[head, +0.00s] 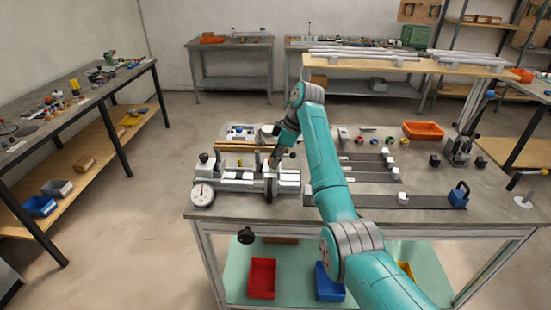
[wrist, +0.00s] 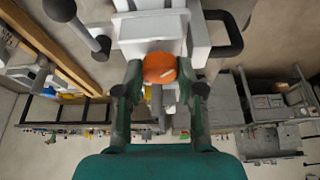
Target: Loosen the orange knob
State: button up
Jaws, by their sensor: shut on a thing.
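In the wrist view the orange knob (wrist: 160,68) sits between the fingertips of my gripper (wrist: 159,82). The fingers are shut on the knob, one on each side. The knob is on a white and grey block (wrist: 153,28) of the jig. In the head view the jig (head: 240,182) lies on the front left of the grey table. My gripper (head: 274,160) is over its right part there, and the orange knob cannot be made out behind the arm.
A round dial (head: 202,194) is at the jig's left end. A black handwheel (head: 270,188) is near my gripper. Rails with white blocks (head: 403,198) lie to the right. An orange bin (head: 423,130) stands further back. Brass-coloured bars (head: 237,146) lie behind the jig.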

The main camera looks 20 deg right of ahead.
jog(key=n+g, duration=0.2)
jog(key=n, duration=0.2)
jog(key=shift+w+n, duration=0.15)
jog(key=shift+n, duration=0.15)
jog(key=shift+w+n+g, duration=0.1)
jog(key=shift+n+g, duration=0.5)
jog(key=shift+n, duration=1)
jog(key=shift+f+n, duration=0.1)
jog(key=shift+n, duration=0.2)
jog(key=o, duration=1.1)
jog(key=shift+o, duration=0.2)
notch_tip(320, 180, up, 10)
